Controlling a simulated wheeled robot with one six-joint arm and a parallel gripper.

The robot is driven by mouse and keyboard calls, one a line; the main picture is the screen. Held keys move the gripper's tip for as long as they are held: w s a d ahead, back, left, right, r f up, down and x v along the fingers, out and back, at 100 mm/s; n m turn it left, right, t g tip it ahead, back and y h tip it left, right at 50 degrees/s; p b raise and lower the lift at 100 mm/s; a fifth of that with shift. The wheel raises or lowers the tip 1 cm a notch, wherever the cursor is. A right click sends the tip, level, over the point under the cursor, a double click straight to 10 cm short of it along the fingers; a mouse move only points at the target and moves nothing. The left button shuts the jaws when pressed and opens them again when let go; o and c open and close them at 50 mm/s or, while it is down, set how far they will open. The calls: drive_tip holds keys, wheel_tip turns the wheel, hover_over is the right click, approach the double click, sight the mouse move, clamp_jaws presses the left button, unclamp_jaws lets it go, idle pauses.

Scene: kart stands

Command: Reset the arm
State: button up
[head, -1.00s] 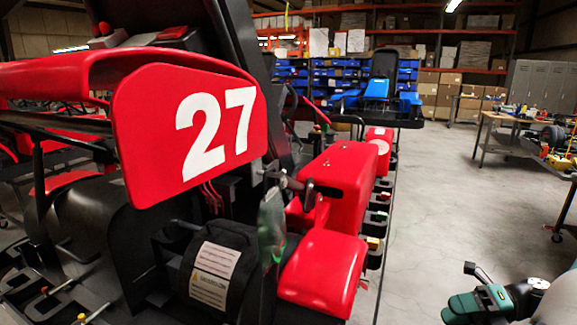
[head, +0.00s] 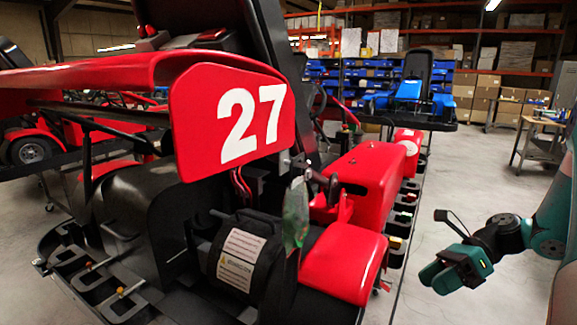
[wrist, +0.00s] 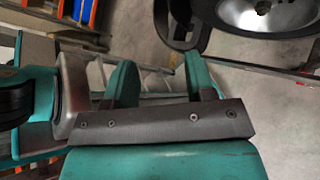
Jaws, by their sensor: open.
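My gripper (head: 447,272) shows at the lower right of the head view, at the end of my teal and black arm. It hangs over bare floor, to the right of the red kart numbered 27 (head: 367,166) and apart from it. In the wrist view the two teal fingers of my gripper (wrist: 161,84) stand apart with nothing between them. My gripper is open and empty.
The kart's red side box (head: 345,262) and rear body fill the left and middle. A blue kart (head: 408,92) stands behind. A workbench (head: 540,143) is at the right. Grey floor (head: 475,190) lies clear between kart and bench. In the wrist view a wheel (wrist: 262,14) shows at the top right.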

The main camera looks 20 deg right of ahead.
drive_tip(key=w+a+r+n+g+h, duration=0.1)
drive_tip(key=a+r+n+g+h, duration=0.15)
drive_tip(key=a+n, duration=0.4)
drive_tip(key=w+a+r+n+g+h, duration=0.1)
drive_tip(key=a+r+n+h, duration=0.1)
drive_tip(key=a+r+n, duration=0.35)
drive_tip(key=s+a+r+n+t+h, duration=0.1)
drive_tip(key=s+a+r+n+h, duration=0.15)
drive_tip(key=s+a+n, duration=0.65)
drive_tip(key=s+a+r+n+t+h, duration=0.15)
drive_tip(key=s+a+r+n, duration=0.25)
drive_tip(key=a+n, duration=0.65)
wheel_tip(320, 180, down, 10)
drive_tip(key=d+n+b, duration=0.2)
drive_tip(key=b, duration=0.8)
drive_tip(key=shift+w+d+f+g, duration=0.2)
drive_tip(key=shift+w+d+g, duration=0.1)
drive_tip(key=shift+w+d, duration=0.1)
